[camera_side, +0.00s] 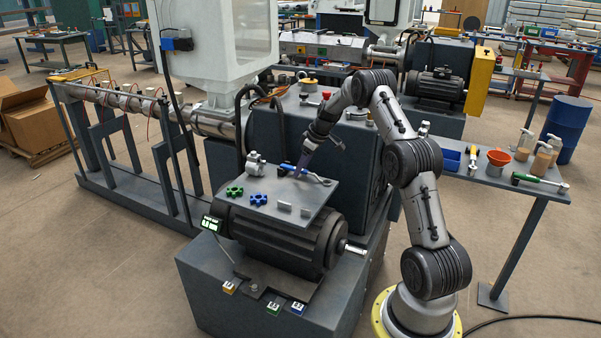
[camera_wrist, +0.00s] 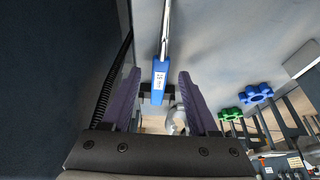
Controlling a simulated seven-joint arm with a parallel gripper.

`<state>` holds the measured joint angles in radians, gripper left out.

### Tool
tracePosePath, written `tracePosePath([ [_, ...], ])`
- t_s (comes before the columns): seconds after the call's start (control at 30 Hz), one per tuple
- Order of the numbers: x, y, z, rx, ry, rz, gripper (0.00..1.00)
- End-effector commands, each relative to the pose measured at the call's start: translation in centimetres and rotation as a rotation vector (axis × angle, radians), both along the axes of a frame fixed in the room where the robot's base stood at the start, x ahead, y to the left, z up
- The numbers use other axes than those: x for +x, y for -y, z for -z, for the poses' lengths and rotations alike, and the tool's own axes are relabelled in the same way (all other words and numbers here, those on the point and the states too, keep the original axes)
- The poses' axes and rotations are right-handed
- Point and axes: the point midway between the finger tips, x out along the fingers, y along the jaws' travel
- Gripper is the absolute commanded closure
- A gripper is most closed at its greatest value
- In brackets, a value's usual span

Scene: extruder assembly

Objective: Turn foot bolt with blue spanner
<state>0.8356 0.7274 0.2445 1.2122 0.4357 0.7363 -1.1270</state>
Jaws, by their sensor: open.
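The blue spanner (camera_side: 288,167) lies on the grey plate on top of the motor. In the wrist view its blue, labelled handle (camera_wrist: 160,77) runs between my two fingers, with the metal shank leading away to the top. My gripper (camera_side: 303,172) points down at the plate beside the spanner; in the wrist view the gripper (camera_wrist: 158,80) is open, with a gap on each side of the handle. A small bolt-like part (camera_side: 254,288) shows at the motor's foot, among coloured tags; I cannot tell for sure that it is the foot bolt.
The plate (camera_side: 285,187) also carries a green star-shaped part (camera_side: 234,191), a blue one (camera_side: 258,199) and small metal pieces. A display (camera_side: 211,223) stands at the motor's left. A side table (camera_side: 490,172) at right holds a green-handled tool (camera_side: 527,178) and containers.

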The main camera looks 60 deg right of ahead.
Motion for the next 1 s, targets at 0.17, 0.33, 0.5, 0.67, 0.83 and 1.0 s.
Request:
tracePosePath([
  [0.17,0.22,0.04,0.34,-0.002,0.002,0.000,0.40],
  [0.33,0.20,0.03,0.32,-0.001,0.001,-0.001,0.49],
  [0.5,0.18,0.04,0.31,-0.001,0.001,0.000,0.80],
  [0.67,0.17,0.03,0.32,-0.001,0.001,0.000,1.00],
  [0.83,0.17,0.03,0.31,-0.001,0.001,0.000,1.00],
  [1.0,0.19,0.06,0.23,-0.002,0.002,0.001,1.00],
])
